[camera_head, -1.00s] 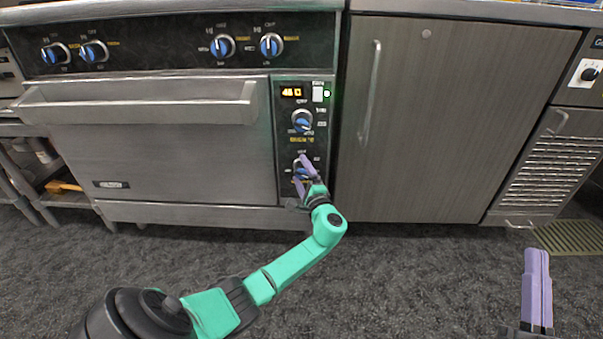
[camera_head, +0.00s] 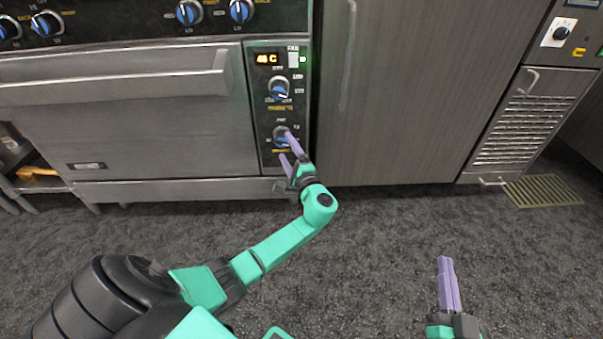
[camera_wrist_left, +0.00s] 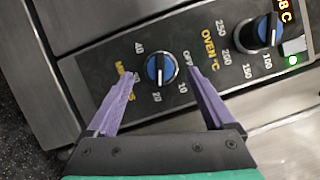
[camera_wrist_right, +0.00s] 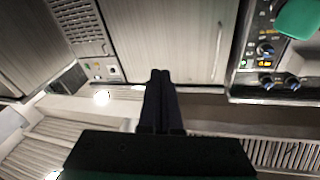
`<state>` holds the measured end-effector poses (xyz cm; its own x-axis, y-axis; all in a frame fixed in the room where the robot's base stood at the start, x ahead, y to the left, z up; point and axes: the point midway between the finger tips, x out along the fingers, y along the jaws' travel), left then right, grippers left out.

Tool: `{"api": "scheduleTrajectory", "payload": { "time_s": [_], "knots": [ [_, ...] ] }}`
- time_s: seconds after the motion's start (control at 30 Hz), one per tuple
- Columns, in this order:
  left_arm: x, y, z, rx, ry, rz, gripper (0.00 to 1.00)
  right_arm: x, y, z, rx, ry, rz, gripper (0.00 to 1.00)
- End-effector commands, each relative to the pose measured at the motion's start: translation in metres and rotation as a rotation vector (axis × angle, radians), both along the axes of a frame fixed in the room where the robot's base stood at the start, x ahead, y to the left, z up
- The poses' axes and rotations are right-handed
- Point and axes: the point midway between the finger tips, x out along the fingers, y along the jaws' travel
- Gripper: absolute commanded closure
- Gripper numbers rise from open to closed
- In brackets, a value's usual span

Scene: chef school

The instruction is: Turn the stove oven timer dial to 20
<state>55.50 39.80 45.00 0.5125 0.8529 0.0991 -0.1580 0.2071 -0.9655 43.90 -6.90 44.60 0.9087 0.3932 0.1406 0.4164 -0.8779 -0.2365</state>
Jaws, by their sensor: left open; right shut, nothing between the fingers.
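The timer dial (camera_head: 281,137) is the lower blue-and-black knob on the oven's narrow control panel. It shows face-on in the left wrist view (camera_wrist_left: 160,69), ringed by 10, 20, 40 and OFF marks. A white line runs across its blue face; which mark it points to is hard to tell. My left gripper (camera_head: 287,147) is open in front of the dial. In the left wrist view its purple fingers lie on either side of the dial, with visible gaps; contact is not evident. My right gripper (camera_head: 444,260) is shut and empty over the floor at right.
The oven temperature dial (camera_head: 279,88) is just above the timer dial, below a lit display (camera_head: 267,58). The oven door handle (camera_head: 120,85) juts out at left. A cabinet (camera_head: 410,90) stands right of the panel. Open carpet (camera_head: 380,230) lies in front.

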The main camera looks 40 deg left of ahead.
Motion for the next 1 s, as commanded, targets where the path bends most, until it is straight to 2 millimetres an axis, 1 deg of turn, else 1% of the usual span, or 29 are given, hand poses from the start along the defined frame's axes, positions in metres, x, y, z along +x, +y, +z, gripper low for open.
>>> {"api": "scheduleTrajectory", "payload": {
  "time_s": [0.03, 0.1, 0.27, 0.4, 0.63, 0.67, 0.7, 0.8, 1.0],
  "knots": [
    [-0.002, -0.004, 0.001, -0.001, 0.001, -0.001, 0.13, -0.005, 0.001, -0.012, -0.007, 0.039, 0.006, 1.00],
    [-0.005, -0.009, 0.000, -0.002, 0.000, -0.001, 0.13, -0.013, 0.002, -0.029, -0.015, 0.092, 0.013, 1.00],
    [-0.013, -0.021, -0.002, -0.002, 0.000, -0.001, 0.13, -0.035, 0.005, -0.069, -0.033, 0.216, 0.032, 1.00],
    [-0.020, -0.034, -0.003, -0.002, 0.000, -0.001, 0.13, -0.060, 0.007, -0.104, -0.049, 0.330, 0.052, 1.00],
    [-0.036, -0.060, -0.006, -0.002, 0.000, -0.001, 0.13, -0.106, 0.009, -0.152, -0.073, 0.509, 0.082, 1.00],
    [-0.038, -0.063, -0.006, -0.003, 0.001, 0.000, 0.13, -0.111, 0.009, -0.156, -0.076, 0.525, 0.086, 1.00],
    [-0.043, -0.071, -0.007, -0.004, 0.002, -0.001, 0.13, -0.108, 0.009, -0.150, -0.077, 0.518, 0.086, 1.00],
    [-0.050, -0.082, -0.009, -0.001, 0.002, 0.000, 0.13, -0.107, 0.009, -0.148, -0.079, 0.521, 0.088, 1.00],
    [-0.052, -0.086, -0.010, -0.001, 0.000, 0.001, 0.13, -0.107, 0.009, -0.148, -0.081, 0.522, 0.089, 1.00]
  ]
}}
